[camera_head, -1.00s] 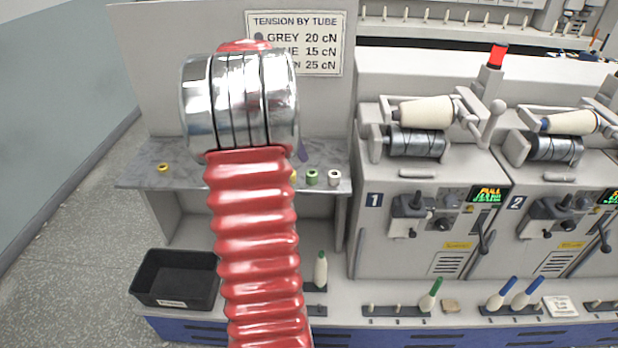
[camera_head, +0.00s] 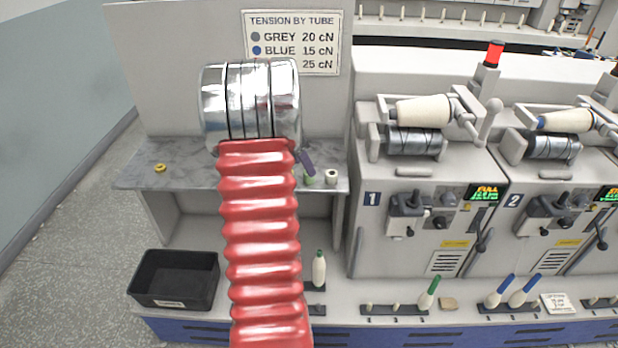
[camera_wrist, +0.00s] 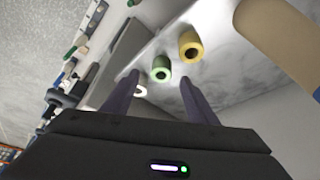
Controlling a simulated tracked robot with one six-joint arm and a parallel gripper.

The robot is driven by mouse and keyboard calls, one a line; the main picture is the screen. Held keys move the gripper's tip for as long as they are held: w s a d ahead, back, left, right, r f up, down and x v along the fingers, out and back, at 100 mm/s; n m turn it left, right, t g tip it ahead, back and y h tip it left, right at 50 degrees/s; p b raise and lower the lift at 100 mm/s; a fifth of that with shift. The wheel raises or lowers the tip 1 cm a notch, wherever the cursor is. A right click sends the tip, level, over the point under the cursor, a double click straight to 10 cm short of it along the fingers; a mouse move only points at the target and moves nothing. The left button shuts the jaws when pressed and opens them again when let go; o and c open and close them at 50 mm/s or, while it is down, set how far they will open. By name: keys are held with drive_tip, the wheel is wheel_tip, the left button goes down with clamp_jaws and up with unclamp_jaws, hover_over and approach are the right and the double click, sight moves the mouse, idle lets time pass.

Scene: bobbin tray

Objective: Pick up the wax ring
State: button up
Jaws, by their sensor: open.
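Small hollow ring-like pieces stand on the grey marbled shelf (camera_head: 190,160). The pictures do not settle which is the wax ring. A low yellow ring (camera_head: 160,168) lies alone at the shelf's left in the head view. A green one (camera_head: 309,180) and a white one (camera_head: 331,176) stand at its right. The wrist view shows a yellow one (camera_wrist: 190,46), the green one (camera_wrist: 160,68) and the white one (camera_wrist: 140,90). My gripper (camera_wrist: 159,79) is open and empty, with the green one showing between its fingertips. My arm hides the second yellow one in the head view.
A back panel with a tension sign (camera_head: 291,42) rises behind the shelf. The winding machine (camera_head: 420,180) stands close on the right. A black bin (camera_head: 174,278) sits lower left, and a bobbin (camera_head: 319,268) stands below the shelf.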

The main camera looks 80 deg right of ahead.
drive_tip(key=shift+s+d+f, duration=0.15)
drive_tip(key=shift+f, duration=0.35)
drive_tip(key=shift+f, duration=0.1)
drive_tip(key=shift+d+x, duration=0.15)
drive_tip(key=shift+x, duration=1.1)
drive_tip(key=shift+d+x, duration=0.15)
drive_tip(key=shift+x, duration=1.1)
drive_tip(key=shift+s, duration=0.1)
drive_tip(key=shift+c, duration=0.5)
drive_tip(key=c, duration=1)
